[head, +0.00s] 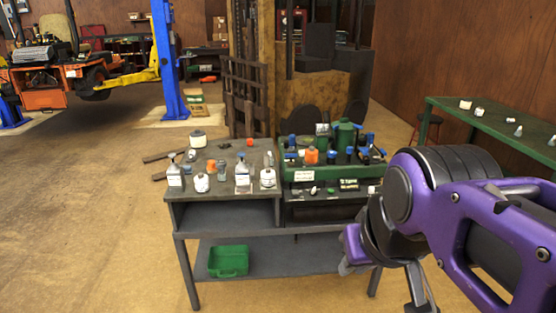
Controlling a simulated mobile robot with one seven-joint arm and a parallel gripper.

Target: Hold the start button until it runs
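No start button can be made out in the head view; it is hidden, too small or out of frame. A blue lift post (166,60) with a yellow arm (133,80) stands at the back left. An orange machine (42,98), seemingly the mower, is raised beside it and cut off by the left edge. My purple arm comes in from the right. My gripper (385,283) hangs low at the bottom right, in front of the workbench and far from the lift. Its fingers are partly hidden and cut off, so their opening is unclear. I see nothing held.
A dark workbench (222,191) with bottles and jars stands ahead, with a green tray (228,260) on its lower shelf. A forklift-like machine (247,85) stands behind. A green table (480,115) is at right. The floor at left is open.

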